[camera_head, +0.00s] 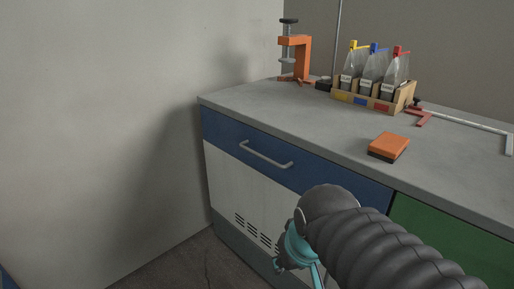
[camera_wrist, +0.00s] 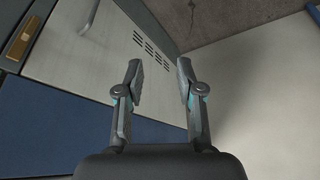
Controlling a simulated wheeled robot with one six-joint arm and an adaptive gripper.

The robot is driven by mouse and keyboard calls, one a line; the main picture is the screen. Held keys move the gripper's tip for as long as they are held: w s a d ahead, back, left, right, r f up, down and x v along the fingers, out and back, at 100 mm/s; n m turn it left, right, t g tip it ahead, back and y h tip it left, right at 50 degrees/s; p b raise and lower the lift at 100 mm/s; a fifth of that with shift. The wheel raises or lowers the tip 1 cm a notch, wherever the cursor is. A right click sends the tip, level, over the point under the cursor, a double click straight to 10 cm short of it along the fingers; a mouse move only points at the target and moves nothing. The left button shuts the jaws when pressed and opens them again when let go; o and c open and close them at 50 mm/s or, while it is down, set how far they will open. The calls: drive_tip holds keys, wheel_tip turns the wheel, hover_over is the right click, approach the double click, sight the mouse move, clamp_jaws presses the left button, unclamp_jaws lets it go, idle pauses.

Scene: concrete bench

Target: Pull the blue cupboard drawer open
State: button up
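The blue drawer (camera_head: 325,180) spans the top of the cupboard under the bench top. Its front looks flush, so the drawer is shut. A pale bar handle (camera_head: 265,155) is fixed across its front. My gripper (camera_wrist: 161,75) is open and empty in the wrist view, its two fingers apart. In the head view its teal part shows below and right of the handle, apart from it; my arm hides the rest. The blue front also shows in the wrist view (camera_wrist: 50,125) at the lower left, but its handle does not show there.
A white vented door (camera_head: 245,190) is below the drawer, and a green front (camera_head: 440,235) is to the right. An orange block (camera_head: 389,146), a crate (camera_head: 375,101) of bags and an orange clamp (camera_head: 297,55) stand on the bench. A bare wall (camera_head: 90,120) closes the left.

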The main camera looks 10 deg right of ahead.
drive_tip(key=w+a+r+n+g+p, duration=0.1)
drive_tip(key=w+r, duration=0.3)
drive_tip(key=w, duration=0.6)
drive_tip(key=w+r+n+g+h+p, duration=0.1)
drive_tip(key=w+r, duration=0.4)
drive_tip(key=w, duration=0.5)
drive_tip(key=w+a+r+n+g+p, duration=0.15)
drive_tip(key=w+r, duration=0.25)
drive_tip(key=w, duration=0.6)
drive_tip(key=n+h, duration=0.1)
drive_tip(key=n, duration=0.2)
approach(260, 157)
drive_tip(key=shift+m, duration=0.25)
drive_tip(key=f, duration=0.2)
drive_tip(key=d+f+b, duration=0.1)
drive_tip(key=f, duration=0.2)
drive_tip(key=w+f, duration=0.1)
drive_tip(key=f, duration=0.1)
drive_tip(key=shift+d+f+b, duration=0.25)
drive_tip(key=shift+d+b, duration=0.15)
clamp_jaws()
